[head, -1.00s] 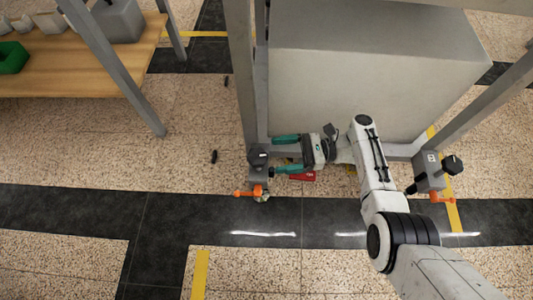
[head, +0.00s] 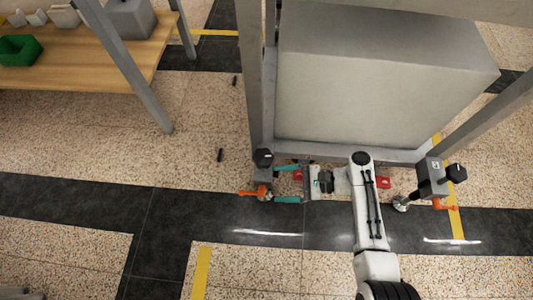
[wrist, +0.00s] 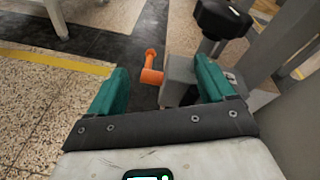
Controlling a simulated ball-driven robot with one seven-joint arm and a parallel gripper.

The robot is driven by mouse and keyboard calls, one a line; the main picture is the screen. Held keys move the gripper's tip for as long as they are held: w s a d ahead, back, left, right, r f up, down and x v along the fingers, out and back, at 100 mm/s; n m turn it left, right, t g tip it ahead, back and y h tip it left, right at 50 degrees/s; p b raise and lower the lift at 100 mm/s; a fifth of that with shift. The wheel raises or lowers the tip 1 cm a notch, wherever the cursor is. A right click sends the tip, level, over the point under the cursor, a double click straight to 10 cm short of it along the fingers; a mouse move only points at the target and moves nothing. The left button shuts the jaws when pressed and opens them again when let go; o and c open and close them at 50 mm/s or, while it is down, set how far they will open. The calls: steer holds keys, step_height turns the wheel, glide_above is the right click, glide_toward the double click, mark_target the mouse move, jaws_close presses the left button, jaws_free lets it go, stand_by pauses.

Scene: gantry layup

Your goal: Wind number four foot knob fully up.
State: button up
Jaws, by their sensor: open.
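The left foot of the frame carries a black knob (head: 263,157) on a grey bracket, with an orange lever (head: 250,193) low at its side. The knob (wrist: 224,17) and the lever (wrist: 152,68) also show in the wrist view. I cannot read the foot's number. My gripper (head: 284,184) is open and empty, just right of this foot and pointing at it. In the wrist view its teal fingers (wrist: 163,80) stand apart, with the lever and bracket ahead between them. The knob is beyond and above the right finger, apart from it.
A second foot with a black knob (head: 456,171) and an orange lever (head: 446,207) stands at the right frame leg. A big grey block (head: 375,100) sits inside the frame. A wooden bench (head: 100,70) is at the upper left. Floor left of the frame is mostly clear.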

mark_target(269, 165)
steer(key=s+r+m+t+h+p, duration=0.4)
steer(key=r+m+t+h+p, duration=0.15)
steer(key=m+t, duration=0.95)
steer(key=shift+y, duration=0.45)
steer(key=b+x, duration=0.2)
steer(key=x, duration=0.9)
steer(key=shift+w+d+r, duration=0.1)
steer(key=shift+d, duration=0.05)
steer(key=shift+c, duration=0.3)
steer(key=c, duration=0.9)
